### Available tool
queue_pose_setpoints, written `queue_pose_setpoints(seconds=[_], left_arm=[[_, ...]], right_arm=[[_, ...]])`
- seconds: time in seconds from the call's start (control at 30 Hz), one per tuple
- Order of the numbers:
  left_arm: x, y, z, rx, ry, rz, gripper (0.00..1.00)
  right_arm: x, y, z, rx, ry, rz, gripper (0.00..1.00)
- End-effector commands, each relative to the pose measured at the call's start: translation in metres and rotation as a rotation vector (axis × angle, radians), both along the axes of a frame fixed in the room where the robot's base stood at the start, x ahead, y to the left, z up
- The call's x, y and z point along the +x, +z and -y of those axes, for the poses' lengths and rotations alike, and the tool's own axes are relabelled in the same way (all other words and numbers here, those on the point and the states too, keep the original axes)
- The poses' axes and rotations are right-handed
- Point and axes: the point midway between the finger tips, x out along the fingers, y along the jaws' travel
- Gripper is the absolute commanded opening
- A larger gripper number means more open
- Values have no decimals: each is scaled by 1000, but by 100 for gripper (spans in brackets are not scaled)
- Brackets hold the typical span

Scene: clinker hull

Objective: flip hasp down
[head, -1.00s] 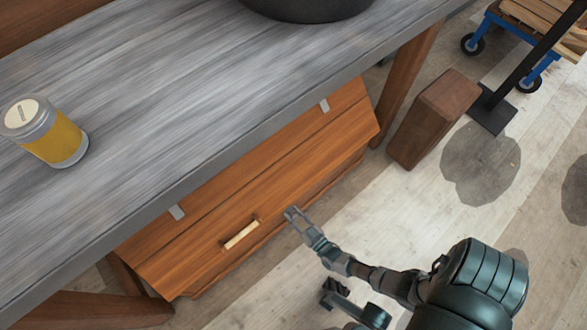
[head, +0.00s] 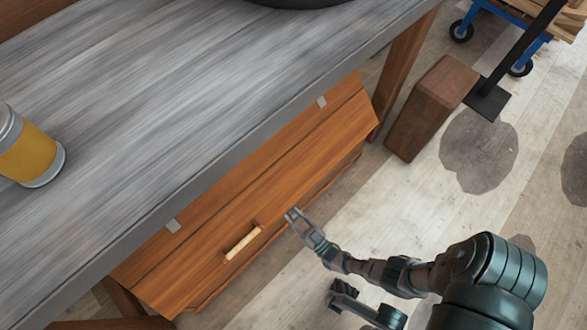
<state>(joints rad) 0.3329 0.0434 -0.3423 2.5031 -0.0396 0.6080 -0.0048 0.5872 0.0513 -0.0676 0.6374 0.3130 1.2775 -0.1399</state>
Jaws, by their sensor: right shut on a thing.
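A wooden chest (head: 205,262) with a sloping lid stands under the grey tabletop. A pale bar handle (head: 243,243) is on its front slope. My right gripper (head: 291,215) is at the front of the chest, to the right of the handle and apart from it. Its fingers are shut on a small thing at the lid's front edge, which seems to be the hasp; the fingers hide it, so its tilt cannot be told.
The grey tabletop (head: 190,90) overhangs the chest. A jar with a yellow band (head: 28,157) stands on it at the left, and a dark round vessel (head: 300,2) at the top. A brown block (head: 430,108) stands on the floor at right. The floor between is clear.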

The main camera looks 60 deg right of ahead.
Motion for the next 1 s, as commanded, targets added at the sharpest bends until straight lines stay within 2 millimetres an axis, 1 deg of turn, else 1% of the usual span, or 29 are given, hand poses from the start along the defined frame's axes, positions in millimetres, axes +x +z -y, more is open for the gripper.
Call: queue_pose_setpoints(seconds=[0.1,0.13,0.2,0.83,1.0], left_arm=[[0,0,0,0,0,1,0],[0,0,0,0,0,1,0],[0,0,0,0,0,1,0],[-4,2,0,0,0,4,0],[-4,2,0,0,0,4,0]], right_arm=[[0,1,0,0,-1,5,0],[0,1,0,0,-1,5,35],[0,1,0,0,-1,4,51],[0,1,0,0,-1,0,51],[-1,1,1,8,-4,-29,51]])
